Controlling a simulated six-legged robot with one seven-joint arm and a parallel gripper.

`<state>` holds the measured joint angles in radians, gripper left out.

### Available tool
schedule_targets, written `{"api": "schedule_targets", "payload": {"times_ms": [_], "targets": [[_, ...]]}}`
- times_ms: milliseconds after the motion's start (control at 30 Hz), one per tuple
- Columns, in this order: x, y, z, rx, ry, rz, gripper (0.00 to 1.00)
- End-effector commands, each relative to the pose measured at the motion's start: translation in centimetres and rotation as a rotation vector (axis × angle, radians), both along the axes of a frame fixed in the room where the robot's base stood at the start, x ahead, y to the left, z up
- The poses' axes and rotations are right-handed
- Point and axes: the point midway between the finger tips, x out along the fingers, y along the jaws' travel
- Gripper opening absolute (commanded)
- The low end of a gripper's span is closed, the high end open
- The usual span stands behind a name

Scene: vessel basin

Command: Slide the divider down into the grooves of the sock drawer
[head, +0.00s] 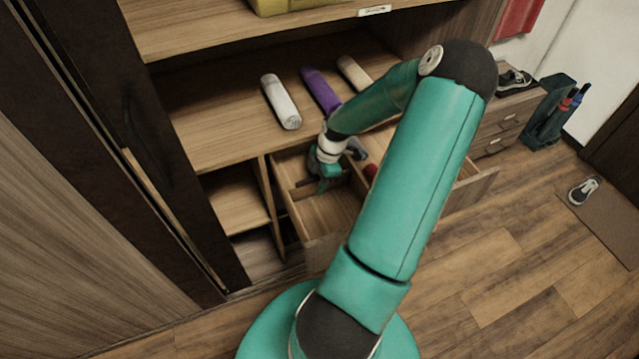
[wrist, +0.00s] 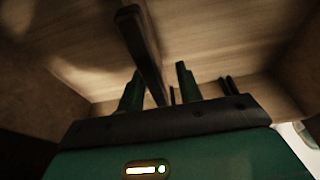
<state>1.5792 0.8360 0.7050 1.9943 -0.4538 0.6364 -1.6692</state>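The sock drawer (head: 337,215) is pulled open below the shelf, with a bare wooden floor at its front. My gripper (head: 325,184) points down inside the drawer, near its back left part. In the wrist view my gripper (wrist: 160,85) has its two green fingers apart. A dark narrow bar, seemingly the divider (wrist: 140,45), runs between the fingers, nearer the left one; clear space shows beside the right one. In the head view a dark strip of the divider (head: 304,182) shows left of my gripper. My gripper and arm hide the rest. I cannot tell whether it sits in grooves.
White (head: 281,102), purple (head: 320,91) and tan (head: 354,73) rolls lie on the shelf above the drawer. A red item (head: 371,172) lies in the drawer's right part, partly behind my arm. Two short dark posts (wrist: 227,85) stand right of the fingers.

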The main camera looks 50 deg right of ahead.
Motion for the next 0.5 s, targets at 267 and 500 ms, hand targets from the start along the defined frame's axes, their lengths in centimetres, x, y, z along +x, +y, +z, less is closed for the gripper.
{"api": "schedule_targets", "payload": {"times_ms": [267, 500], "targets": [[0.00, -0.01, 0.04, 0.000, 0.000, 0.000, 0.00], [0.01, -0.03, 0.14, 0.000, -0.001, 0.000, 0.00]]}}
